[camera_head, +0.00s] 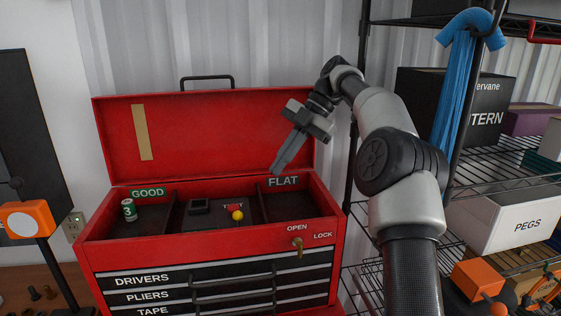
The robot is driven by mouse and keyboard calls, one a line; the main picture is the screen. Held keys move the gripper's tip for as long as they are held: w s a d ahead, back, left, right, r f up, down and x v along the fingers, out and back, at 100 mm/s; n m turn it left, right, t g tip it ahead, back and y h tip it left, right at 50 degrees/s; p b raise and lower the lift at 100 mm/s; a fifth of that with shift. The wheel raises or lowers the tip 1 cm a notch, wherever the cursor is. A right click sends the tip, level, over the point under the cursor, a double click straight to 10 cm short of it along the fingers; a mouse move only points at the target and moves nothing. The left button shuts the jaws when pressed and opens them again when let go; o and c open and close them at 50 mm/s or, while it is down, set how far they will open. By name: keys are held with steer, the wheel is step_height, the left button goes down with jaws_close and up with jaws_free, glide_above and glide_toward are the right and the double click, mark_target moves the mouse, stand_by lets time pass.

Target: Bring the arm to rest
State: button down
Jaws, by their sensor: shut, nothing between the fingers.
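My gripper (281,165) is shut and empty. It points down and to the left, in front of the raised lid (210,130) of a red toolbox (210,243), above the compartment labelled FLAT (290,205). My arm (384,120) rises from the lower right and bends over to the left at the top. The gripper looks clear of the toolbox, though its exact distance from the lid is hard to tell.
An orange-headed stand (27,220) is at left.

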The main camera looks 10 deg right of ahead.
steer(key=s+a+r+m+t+h, duration=0.2)
steer(key=s+a+m+h, duration=0.1)
steer(key=s+m, duration=0.35)
steer(key=s+a+r+m+t+h, duration=0.1)
steer(key=s+a+r+m+h, duration=0.15)
steer(key=s+m, duration=0.4)
steer(key=s+d+f+m+t, duration=0.1)
steer(key=s+d+f+m, duration=0.1)
steer(key=s, duration=0.4)
steer(key=s+d+f+m+t+h, duration=0.1)
steer(key=s+d+f+m+t, duration=0.1)
steer(key=s+f+m, duration=0.3)
steer(key=s+d+f+m+t+h, duration=0.1)
steer(key=s+d+f+m, duration=0.1)
steer(key=s+m, duration=0.5)
steer(key=shift+s+d+f, duration=0.15)
steer(key=shift+s+f, duration=0.55)
steer(key=shift+s, duration=0.25)
